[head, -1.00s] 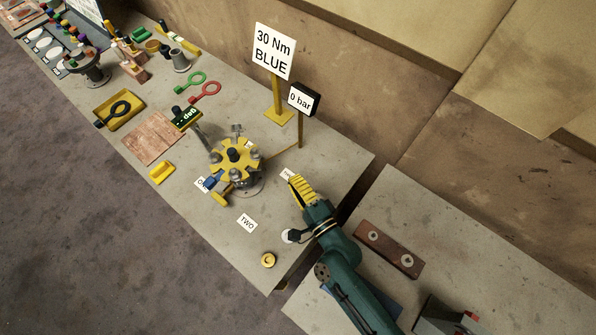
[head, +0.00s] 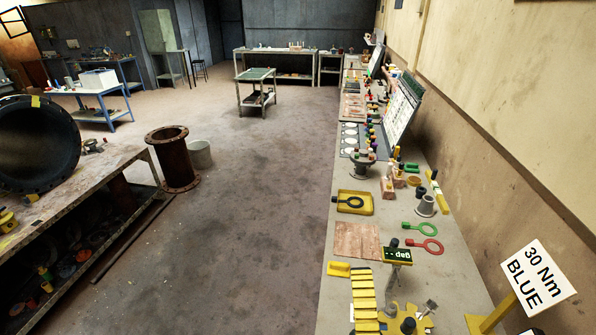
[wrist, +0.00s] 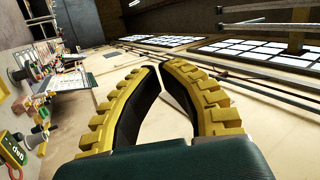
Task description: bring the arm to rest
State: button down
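My gripper (wrist: 160,68) fills the lower middle of the wrist view. Its two ridged yellow fingers with black inner pads lean together so that the tips meet or nearly meet, with nothing between them. The rest of my arm is out of the head view. The wrist view looks sideways past the fingers to a pale wall.
The long bench (head: 455,265) runs away along the right wall. The floor (head: 260,200) to the left is open.

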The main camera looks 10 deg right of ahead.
jog(key=s+a+r+n+t+y, duration=0.15)
jog(key=a+r+n+y, duration=0.25)
jog(key=a+r+n, duration=0.45)
jog(key=s+a+r+n+y, duration=0.2)
jog(key=a+r+n+y, duration=0.25)
jog(key=r, duration=0.75)
jog(key=d+r+n+g+h+p, duration=0.1)
jog(key=r+n+h+p, duration=0.1)
jog(key=r+p, duration=0.5)
jog(key=s+d+r+n+g+h+p, duration=0.1)
jog(key=d+r+n+g+h+p, duration=0.1)
jog(key=r+p, duration=0.5)
jog(key=p, duration=0.4)
jog(key=shift+r+n, duration=0.2)
jog(key=shift+n, duration=0.1)
